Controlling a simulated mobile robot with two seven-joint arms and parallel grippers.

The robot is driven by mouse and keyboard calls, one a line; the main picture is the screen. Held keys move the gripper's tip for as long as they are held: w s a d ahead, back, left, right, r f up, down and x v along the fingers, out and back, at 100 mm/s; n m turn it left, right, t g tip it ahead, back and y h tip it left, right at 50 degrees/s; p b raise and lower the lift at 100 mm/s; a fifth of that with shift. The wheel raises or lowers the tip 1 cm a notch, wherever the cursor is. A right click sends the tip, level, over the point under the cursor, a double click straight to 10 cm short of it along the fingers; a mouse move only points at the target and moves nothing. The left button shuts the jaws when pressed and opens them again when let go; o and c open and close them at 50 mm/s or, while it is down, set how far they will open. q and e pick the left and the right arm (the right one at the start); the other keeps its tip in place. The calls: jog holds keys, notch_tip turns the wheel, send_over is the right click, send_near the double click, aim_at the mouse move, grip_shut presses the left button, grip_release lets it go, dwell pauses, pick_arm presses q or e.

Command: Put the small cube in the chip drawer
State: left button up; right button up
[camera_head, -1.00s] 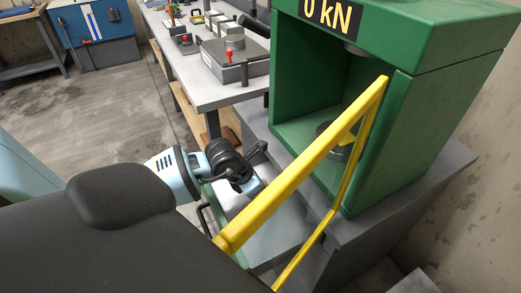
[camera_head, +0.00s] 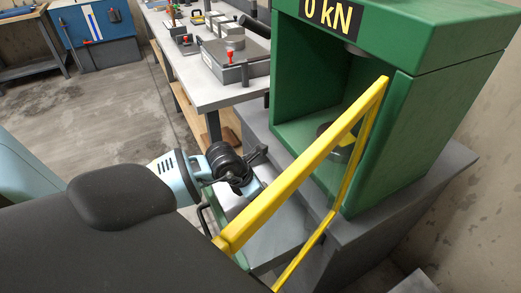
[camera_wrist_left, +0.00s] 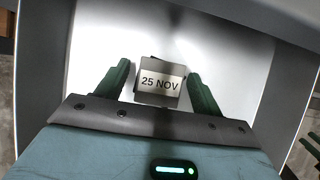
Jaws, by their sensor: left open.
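The small cube (camera_wrist_left: 158,98) is grey with a white label reading "25 NOV". In the left wrist view it sits over the pale floor of an open, grey-walled tray that looks like the chip drawer (camera_wrist_left: 232,50). My left gripper (camera_wrist_left: 159,70) is open, its two green fingers on either side of the cube with a gap at each side. The cube is hidden there.
The green press (camera_head: 425,120) reading "0 kN" stands at right on a grey base. Its yellow-framed guard (camera_head: 300,165) stands open, close beside my left gripper. A workbench (camera_head: 205,92) with tools and blocks is behind. The floor at left is clear.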

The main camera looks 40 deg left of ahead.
pick_arm(q)
jog(key=v, duration=1.2)
jog(key=shift+p, duration=0.3)
jog(key=shift+d+r, duration=0.1)
